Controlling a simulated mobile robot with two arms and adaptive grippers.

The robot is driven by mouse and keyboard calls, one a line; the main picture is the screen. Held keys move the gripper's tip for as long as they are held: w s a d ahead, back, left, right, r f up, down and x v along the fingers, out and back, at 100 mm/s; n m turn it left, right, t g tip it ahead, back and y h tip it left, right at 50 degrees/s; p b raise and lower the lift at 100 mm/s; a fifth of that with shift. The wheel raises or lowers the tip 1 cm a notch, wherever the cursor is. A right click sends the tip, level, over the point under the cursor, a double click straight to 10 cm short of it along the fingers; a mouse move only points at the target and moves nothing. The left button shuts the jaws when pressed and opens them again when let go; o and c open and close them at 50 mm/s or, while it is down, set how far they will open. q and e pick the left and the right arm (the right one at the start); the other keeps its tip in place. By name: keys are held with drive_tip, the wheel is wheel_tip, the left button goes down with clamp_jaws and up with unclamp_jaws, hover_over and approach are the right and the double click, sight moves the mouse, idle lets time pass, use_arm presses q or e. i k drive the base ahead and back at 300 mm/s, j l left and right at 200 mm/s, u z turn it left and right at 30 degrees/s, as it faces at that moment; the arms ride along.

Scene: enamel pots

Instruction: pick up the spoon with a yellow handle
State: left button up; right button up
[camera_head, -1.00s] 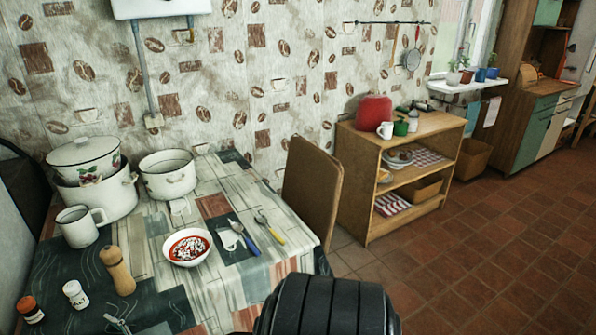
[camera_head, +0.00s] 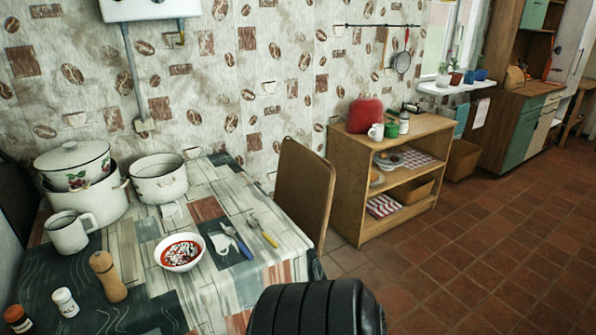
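The spoon with a yellow handle (camera_head: 264,234) lies on the dining table (camera_head: 140,240), near its right edge. Its yellow handle points toward the front right and its metal end toward the back. A utensil with a blue handle (camera_head: 238,243) lies just left of it. A black ribbed part of my own body fills the bottom middle of the view, in front of the table. Neither of my grippers shows in the head view.
A bowl of red soup (camera_head: 181,252) stands left of the utensils. A chair (camera_head: 304,192) stands at the table's right side, near a wooden shelf (camera_head: 345,190). The tiled floor (camera_head: 480,250) at right is open.

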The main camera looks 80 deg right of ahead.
sight(253, 222)
drive_tip(key=z, duration=2.3)
